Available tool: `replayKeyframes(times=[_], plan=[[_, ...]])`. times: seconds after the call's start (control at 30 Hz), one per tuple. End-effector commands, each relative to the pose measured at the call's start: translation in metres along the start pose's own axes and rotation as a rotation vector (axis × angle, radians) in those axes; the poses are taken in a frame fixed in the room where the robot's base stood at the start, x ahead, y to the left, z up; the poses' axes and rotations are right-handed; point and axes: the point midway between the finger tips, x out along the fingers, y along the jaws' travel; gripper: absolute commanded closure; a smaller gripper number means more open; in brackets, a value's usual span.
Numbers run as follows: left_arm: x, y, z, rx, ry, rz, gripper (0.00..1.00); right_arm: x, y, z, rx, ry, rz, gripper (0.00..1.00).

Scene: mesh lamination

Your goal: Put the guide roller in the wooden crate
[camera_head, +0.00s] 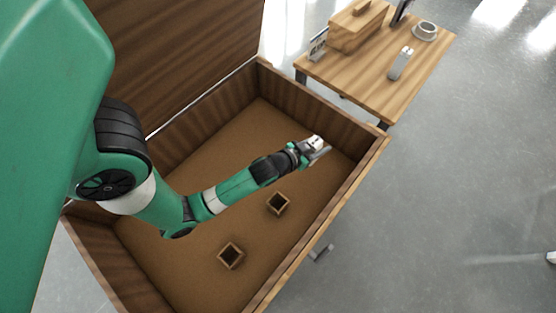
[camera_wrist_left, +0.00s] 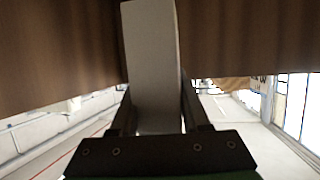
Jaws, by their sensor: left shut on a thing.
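The wooden crate (camera_head: 372,165) is large and open, with its lid raised at the back left. My left arm reaches over the crate, and my left gripper (camera_head: 319,150) is above its floor near the right-hand wall. It is shut on a pale grey piece, which I take to be the guide roller (camera_head: 315,142). In the left wrist view the guide roller (camera_wrist_left: 152,60) stands out between the fingers of the left gripper (camera_wrist_left: 158,112), with brown wood behind it. The fingers partly hide its lower end. My right gripper is not in view.
Two small square wooden holders (camera_head: 277,204) (camera_head: 230,255) stand on the crate's floor. The crate's far floor looks clear.

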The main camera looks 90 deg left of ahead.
Motion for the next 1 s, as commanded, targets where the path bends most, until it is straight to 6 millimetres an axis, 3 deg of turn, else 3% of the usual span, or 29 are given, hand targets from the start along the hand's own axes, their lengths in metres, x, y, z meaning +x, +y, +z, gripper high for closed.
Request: replayKeyframes(times=[0.1, 0.3, 0.57, 0.77, 1.0], plan=[[0.009, -0.015, 0.013, -0.016, 0.002, -0.036, 1.00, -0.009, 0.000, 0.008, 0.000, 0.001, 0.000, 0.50], [0.011, -0.018, 0.017, -0.018, 0.002, -0.044, 1.00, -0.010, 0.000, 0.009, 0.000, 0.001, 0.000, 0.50], [0.032, -0.018, 0.067, -0.017, 0.001, -0.042, 1.00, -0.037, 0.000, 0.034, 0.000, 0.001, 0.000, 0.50], [0.034, -0.018, 0.073, -0.018, 0.002, -0.042, 1.00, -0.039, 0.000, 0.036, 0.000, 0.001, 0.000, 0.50], [0.048, -0.017, 0.107, -0.017, 0.002, -0.042, 1.00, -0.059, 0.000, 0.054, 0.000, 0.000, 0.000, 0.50]])
